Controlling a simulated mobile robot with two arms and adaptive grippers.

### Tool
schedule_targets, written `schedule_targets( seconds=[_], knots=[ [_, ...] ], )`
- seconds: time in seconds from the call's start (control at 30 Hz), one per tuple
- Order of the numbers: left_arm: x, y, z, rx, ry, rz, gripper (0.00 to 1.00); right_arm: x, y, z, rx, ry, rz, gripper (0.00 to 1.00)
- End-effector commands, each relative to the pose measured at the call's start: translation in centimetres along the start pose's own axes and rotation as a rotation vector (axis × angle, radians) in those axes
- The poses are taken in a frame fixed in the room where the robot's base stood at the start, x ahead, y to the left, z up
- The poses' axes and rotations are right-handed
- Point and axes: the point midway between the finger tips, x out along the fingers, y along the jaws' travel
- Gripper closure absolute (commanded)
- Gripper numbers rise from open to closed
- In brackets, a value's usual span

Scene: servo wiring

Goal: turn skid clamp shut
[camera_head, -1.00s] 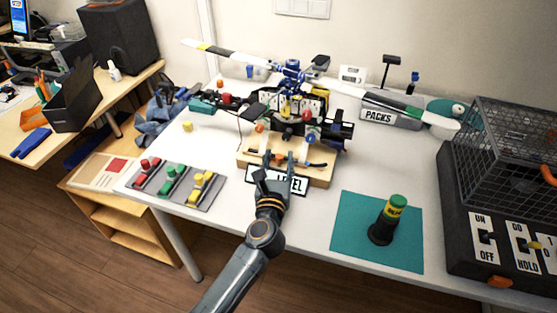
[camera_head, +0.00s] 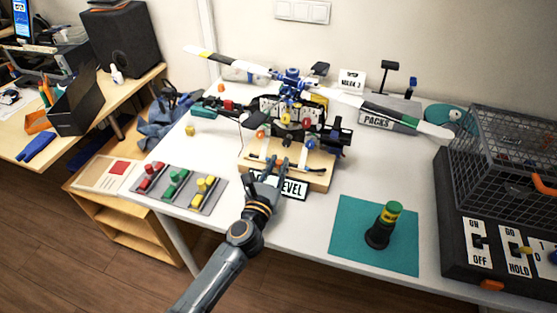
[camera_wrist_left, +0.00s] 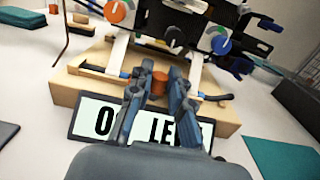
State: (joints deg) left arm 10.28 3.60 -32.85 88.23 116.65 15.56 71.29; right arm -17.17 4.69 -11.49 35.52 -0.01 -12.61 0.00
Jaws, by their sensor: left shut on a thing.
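The helicopter model (camera_head: 290,112) stands on a wooden base (camera_head: 318,180), with its pale skid strips (camera_wrist_left: 118,62) running down onto the wood. My left gripper (camera_head: 274,170) is at the base's front edge, above the LEVEL sign (camera_head: 292,188). In the left wrist view its fingers (camera_wrist_left: 160,88) are closed around a small orange-brown knob (camera_wrist_left: 160,82). A dark clamp lever (camera_wrist_left: 92,69) with a blue end lies to the left of the fingers. Another blue-tipped piece (camera_wrist_left: 221,97) shows at their right. The fingers hide part of the clamp. My right gripper is out of view.
A grey tray of coloured switches (camera_head: 180,187) lies at the left. A teal mat (camera_head: 350,230) with a dark, green-topped post (camera_head: 382,228) lies at the right. A wire cage (camera_head: 505,145) stands far right.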

Motion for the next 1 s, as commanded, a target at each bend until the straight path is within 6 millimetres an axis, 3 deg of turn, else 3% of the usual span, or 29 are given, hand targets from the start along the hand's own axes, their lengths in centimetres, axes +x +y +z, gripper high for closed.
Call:
schedule_targets(
  seconds=[0.1, 0.3, 0.7, 1.0],
  knots=[
    [0.0, 0.4, 0.4, 0.007, 0.003, -0.103, 1.00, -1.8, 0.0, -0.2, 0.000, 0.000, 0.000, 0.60],
    [0.1, 0.7, 0.0, 0.003, 0.003, -0.289, 1.00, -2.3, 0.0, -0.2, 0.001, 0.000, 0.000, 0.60],
    [0.4, 1.1, -0.3, 0.003, 0.000, -0.592, 1.00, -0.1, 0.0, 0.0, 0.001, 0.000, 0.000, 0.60],
    [0.4, 1.1, -0.2, 0.001, 0.001, -0.704, 1.00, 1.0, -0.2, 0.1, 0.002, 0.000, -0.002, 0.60]
  ],
)
